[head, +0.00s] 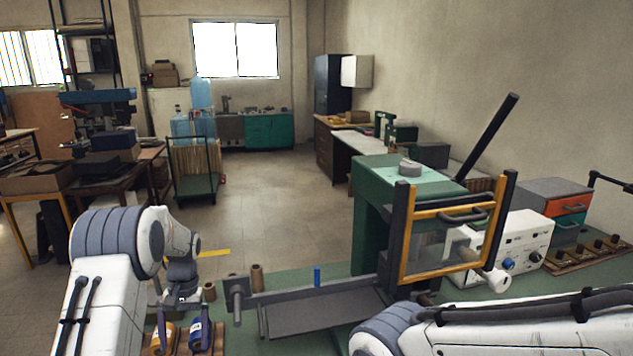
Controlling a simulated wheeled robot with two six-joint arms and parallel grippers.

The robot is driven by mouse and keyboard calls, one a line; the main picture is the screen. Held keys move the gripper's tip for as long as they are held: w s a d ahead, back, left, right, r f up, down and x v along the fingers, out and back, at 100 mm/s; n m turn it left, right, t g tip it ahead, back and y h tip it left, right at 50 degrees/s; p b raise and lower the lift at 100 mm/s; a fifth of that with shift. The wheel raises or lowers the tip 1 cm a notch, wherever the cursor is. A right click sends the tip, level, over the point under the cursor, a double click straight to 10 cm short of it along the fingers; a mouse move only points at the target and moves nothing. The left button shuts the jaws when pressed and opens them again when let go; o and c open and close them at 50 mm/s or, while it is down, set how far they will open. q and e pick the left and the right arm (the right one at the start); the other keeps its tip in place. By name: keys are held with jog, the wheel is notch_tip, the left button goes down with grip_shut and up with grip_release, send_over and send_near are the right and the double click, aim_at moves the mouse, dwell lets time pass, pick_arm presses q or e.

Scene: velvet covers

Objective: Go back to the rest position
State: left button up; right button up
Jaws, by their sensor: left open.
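My left arm comes in from the lower left and bends over at a grey-banded joint. Its dark grey gripper (180,301) points down over the bench. It is open, and I see nothing between its fingers. It hangs above a wooden holder with a yellow-and-blue spool (163,336) and a blue spool (201,335); the gap is hard to judge. My right arm crosses the lower right corner, with its grey joint near the bottom edge. Its gripper is out of the picture.
A green press (370,212) with a yellow-framed guard (458,240) and black lever (488,136) stands at centre right. A grey tray (325,312) extends left from it. Brown spools (257,277) and a small blue cylinder (317,275) stand behind. A white control box (520,242) sits right.

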pick_arm(q)
jog(key=s+d+r+m+t, duration=0.1)
jog(key=s+d+r+m, duration=0.2)
jog(key=s+d, duration=0.5)
jog(key=s+d+r+m+t+h, duration=0.1)
jog(key=s+d+r+m, duration=0.2)
jog(key=s+d, duration=0.6)
jog(key=s+d+r+m+t, duration=0.1)
jog(key=s+d+r+m, duration=0.3)
jog(key=s, duration=0.9)
jog(key=d+r, duration=0.3)
jog(key=d, duration=0.2)
jog(key=shift+s+h, duration=0.3)
jog(key=shift+h, duration=0.1)
jog(key=shift+r, duration=0.1)
